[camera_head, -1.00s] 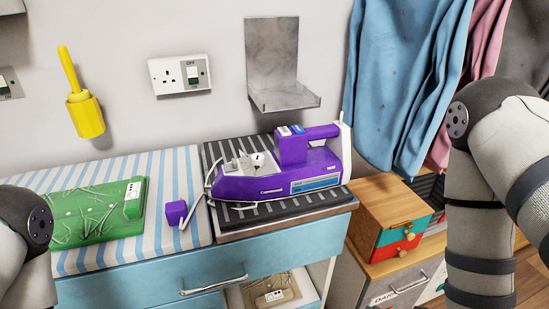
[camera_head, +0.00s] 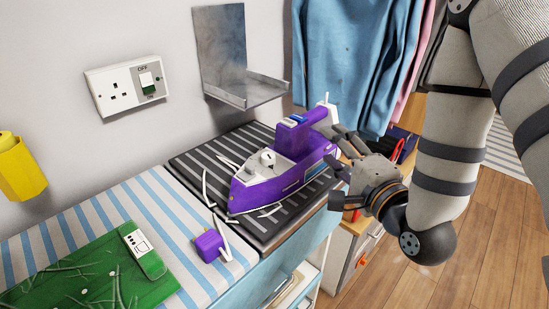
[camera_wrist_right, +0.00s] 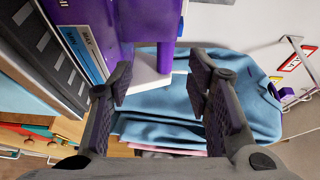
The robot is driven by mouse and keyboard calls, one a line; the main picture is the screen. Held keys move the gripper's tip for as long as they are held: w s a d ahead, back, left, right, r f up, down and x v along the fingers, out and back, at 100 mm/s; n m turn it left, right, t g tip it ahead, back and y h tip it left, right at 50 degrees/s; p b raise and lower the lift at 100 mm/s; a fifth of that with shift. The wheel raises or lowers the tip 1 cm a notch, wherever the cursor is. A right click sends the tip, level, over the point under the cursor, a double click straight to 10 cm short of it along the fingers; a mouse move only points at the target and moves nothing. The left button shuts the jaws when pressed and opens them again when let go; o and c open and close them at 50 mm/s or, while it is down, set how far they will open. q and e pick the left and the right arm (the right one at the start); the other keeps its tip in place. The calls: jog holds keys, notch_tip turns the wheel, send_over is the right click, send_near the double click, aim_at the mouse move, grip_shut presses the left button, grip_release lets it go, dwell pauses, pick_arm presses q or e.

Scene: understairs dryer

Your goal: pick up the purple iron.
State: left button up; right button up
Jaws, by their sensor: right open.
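The purple iron (camera_head: 282,165) sits on a dark striped mat (camera_head: 190,160) on the blue cabinet. Its white cord leads to a purple plug (camera_head: 209,245) on the striped cloth. My right gripper (camera_head: 343,150) is at the iron's rear end, on its right side. In the right wrist view, my right gripper (camera_wrist_right: 160,88) is open, with two fingers apart. The iron's purple body (camera_wrist_right: 98,22) and pale rear part (camera_wrist_right: 152,70) lie ahead of and between the fingertips. Whether a finger touches the iron I cannot tell. My left gripper is not in view.
A metal wall bracket (camera_head: 245,90) stands behind the iron. A green board (camera_head: 95,275) lies on the striped cloth at the left. Blue cloth (camera_head: 355,65) hangs behind the gripper. A wooden drawer box stands below, partly hidden by my right arm.

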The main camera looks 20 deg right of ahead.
aim_at(313, 120)
jog(key=shift+m, duration=0.3)
jog(key=w, duration=0.4)
jog(key=w+d+b, duration=0.1)
jog(key=w, duration=0.7)
jog(key=shift+d+r+b, duration=0.15)
jog(key=shift+r+b, duration=0.05)
jog(key=shift+b, duration=0.1)
jog(key=shift+r, duration=0.1)
grip_shut()
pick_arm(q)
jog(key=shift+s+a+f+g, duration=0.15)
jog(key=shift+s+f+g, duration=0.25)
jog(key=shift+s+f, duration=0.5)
pick_arm(e)
jog(key=shift+r, duration=0.2)
